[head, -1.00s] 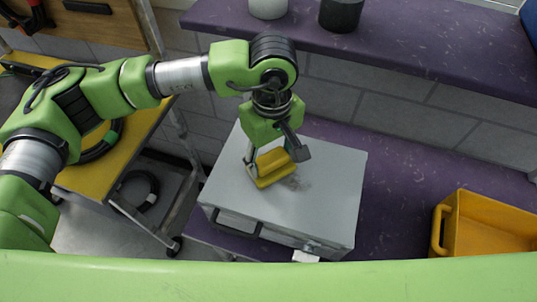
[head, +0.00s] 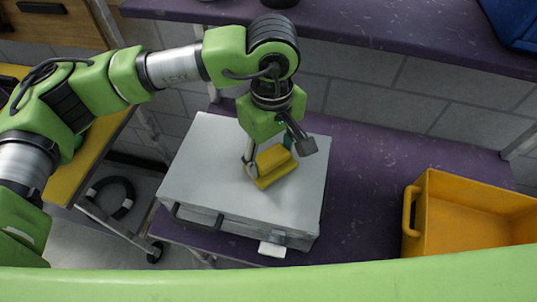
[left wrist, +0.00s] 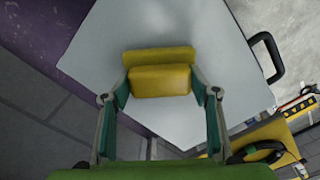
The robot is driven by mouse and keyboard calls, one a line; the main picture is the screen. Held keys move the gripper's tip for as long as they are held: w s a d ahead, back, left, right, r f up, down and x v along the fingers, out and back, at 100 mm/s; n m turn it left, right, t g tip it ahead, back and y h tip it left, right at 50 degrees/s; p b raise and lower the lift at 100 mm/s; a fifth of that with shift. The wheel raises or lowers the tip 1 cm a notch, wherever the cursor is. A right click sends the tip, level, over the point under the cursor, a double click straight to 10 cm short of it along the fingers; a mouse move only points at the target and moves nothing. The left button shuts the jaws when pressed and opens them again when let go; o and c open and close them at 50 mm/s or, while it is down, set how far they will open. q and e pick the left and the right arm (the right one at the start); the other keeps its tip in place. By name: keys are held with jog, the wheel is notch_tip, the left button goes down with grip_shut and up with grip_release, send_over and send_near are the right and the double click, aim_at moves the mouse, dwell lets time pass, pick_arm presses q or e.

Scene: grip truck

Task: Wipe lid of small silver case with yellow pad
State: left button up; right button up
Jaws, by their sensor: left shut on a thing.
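The small silver case (head: 205,170) lies flat and closed on a purple bench, with its black handle and latch facing me. My left gripper (head: 276,158) points down over the right half of the lid and is shut on the yellow pad (head: 273,167). The pad appears to be on the lid, though exact contact is hard to tell. In the left wrist view the pad (left wrist: 160,80) sits between both fingers, with the grey lid (left wrist: 215,40) behind it. No dark smudge shows on the bare lid; the area under the pad is hidden. My right gripper is not in view.
A yellow-orange bin (head: 425,215) stands on the bench (head: 365,190) at the right, with free bench between it and the case. A purple shelf (head: 400,30) runs above the back wall. A yellow-topped cart (head: 95,150) stands at the left.

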pick_arm(q)
jog(key=shift+s+d, duration=0.15)
jog(key=shift+d, duration=0.25)
jog(key=r, duration=0.1)
jog(key=d+r, duration=0.1)
jog(key=shift+r, duration=0.35)
jog(key=shift+a+r+p, duration=0.25)
jog(key=shift+r+p, duration=0.05)
jog(key=shift+r, duration=0.2)
jog(key=shift+a+r+p, duration=0.2)
jog(key=shift+r+p, duration=0.05)
jog(key=shift+r, duration=0.9)
jog(key=shift+d+r+p, duration=0.2)
jog(key=shift+r+p, duration=0.25)
jog(key=shift+r, duration=0.3)
jog(key=shift+a+r, duration=0.15)
jog(key=shift+r, duration=0.2)
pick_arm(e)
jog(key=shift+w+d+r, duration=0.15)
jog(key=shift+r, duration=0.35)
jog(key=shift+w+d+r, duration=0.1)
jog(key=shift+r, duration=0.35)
